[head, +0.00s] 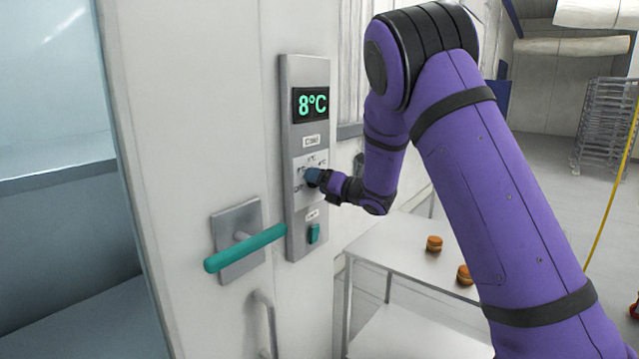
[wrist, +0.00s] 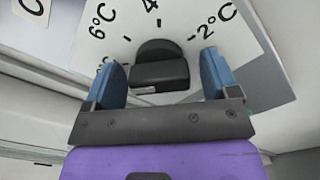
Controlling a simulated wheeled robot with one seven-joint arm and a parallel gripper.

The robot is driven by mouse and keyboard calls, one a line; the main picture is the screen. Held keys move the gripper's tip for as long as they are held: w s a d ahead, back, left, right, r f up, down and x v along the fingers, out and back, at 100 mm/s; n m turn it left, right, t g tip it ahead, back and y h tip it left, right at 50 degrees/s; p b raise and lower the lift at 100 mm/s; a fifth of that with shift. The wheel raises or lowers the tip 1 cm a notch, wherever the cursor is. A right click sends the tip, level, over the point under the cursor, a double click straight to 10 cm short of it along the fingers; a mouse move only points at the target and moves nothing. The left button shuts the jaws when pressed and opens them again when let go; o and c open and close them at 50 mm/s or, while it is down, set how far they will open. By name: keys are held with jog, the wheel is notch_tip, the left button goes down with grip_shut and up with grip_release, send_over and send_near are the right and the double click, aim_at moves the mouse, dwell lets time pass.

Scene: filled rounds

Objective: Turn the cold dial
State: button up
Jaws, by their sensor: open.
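The cold dial (wrist: 158,66) is a dark knob on a white plate marked 6°C, 4 and 2°C in the wrist view. My gripper (wrist: 162,80) is open, with one blue finger on each side of the knob and a visible gap on both sides. In the head view my gripper (head: 314,177) is at the grey control panel (head: 290,130) and hides the dial there. The panel's display (head: 311,104) reads 8°C in green.
A teal door handle (head: 245,248) sticks out left of the panel. A teal switch (head: 314,233) sits below the dial. A white table (head: 395,245) with two orange-brown filled rounds (head: 434,243) stands to the right, under my arm.

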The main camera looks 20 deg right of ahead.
jog(key=c, duration=0.9)
